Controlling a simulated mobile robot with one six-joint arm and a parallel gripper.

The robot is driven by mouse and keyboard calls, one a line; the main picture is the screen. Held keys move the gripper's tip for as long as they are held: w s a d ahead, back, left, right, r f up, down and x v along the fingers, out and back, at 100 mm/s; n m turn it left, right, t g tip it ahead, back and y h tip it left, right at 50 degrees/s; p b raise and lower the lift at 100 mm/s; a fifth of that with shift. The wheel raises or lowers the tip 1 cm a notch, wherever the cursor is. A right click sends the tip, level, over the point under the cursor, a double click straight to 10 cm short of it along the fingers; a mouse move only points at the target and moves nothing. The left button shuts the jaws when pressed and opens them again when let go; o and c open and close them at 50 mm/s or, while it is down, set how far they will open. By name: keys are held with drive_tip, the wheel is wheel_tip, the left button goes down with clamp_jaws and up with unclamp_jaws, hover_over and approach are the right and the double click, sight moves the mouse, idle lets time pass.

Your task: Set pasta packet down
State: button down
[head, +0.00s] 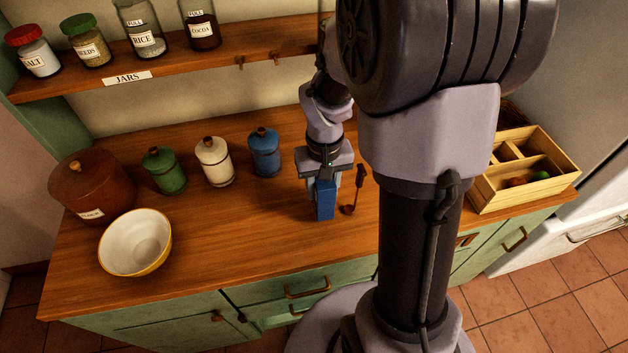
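A blue packet (326,206), which I take as the pasta packet, is upright at the middle of the wooden counter (240,225). My gripper (322,186) points down over it, with its fingers at the packet's sides, and looks shut on it. The gripper covers the packet's upper part. The packet's lower end is at or very near the counter top; I cannot tell if it touches.
A brown scoop or spoon (355,190) is just right of the packet. Green (164,170), cream (215,161) and blue (264,152) canisters stand left, with a bowl (136,243) and brown crock (91,186). A divided wooden box (525,168) is right. A jar shelf (190,57) overhangs.

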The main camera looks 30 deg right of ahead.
wheel_tip(320, 180, down, 4)
drive_tip(key=shift+r+b, duration=0.2)
drive_tip(key=shift+b, duration=0.5)
drive_tip(key=shift+s+r, duration=0.1)
drive_tip(key=shift+r, duration=0.1)
drive_tip(key=shift+f, duration=0.15)
drive_tip(key=c, duration=1.3)
unclamp_jaws()
drive_tip(key=shift+f, duration=0.1)
drive_tip(key=o, duration=0.4)
